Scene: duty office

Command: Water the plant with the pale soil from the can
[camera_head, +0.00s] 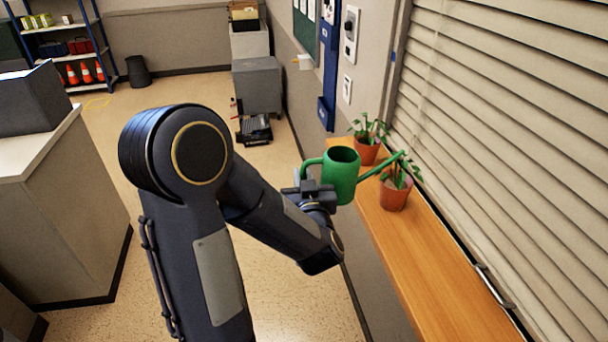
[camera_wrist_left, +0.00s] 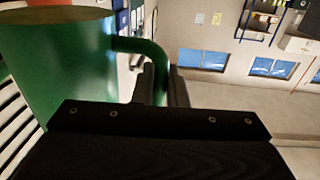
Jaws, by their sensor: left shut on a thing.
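My left gripper (camera_head: 312,190) is shut on the handle of the green watering can (camera_head: 341,176). The can is held near the left edge of the wooden sill, its spout pointing right toward the plants. In the left wrist view the can's body (camera_wrist_left: 65,65) fills the upper left and its handle (camera_wrist_left: 150,52) runs down behind the gripper. A nearer potted plant (camera_head: 394,195) and a farther potted plant (camera_head: 366,150) stand on the sill in orange pots. The spout tip is by the nearer plant's leaves. I cannot make out either soil's colour. My right gripper is not in view.
The wooden sill (camera_head: 440,275) runs along the blinds (camera_head: 500,110), and its near part is clear. A counter (camera_head: 60,215) stands at the left.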

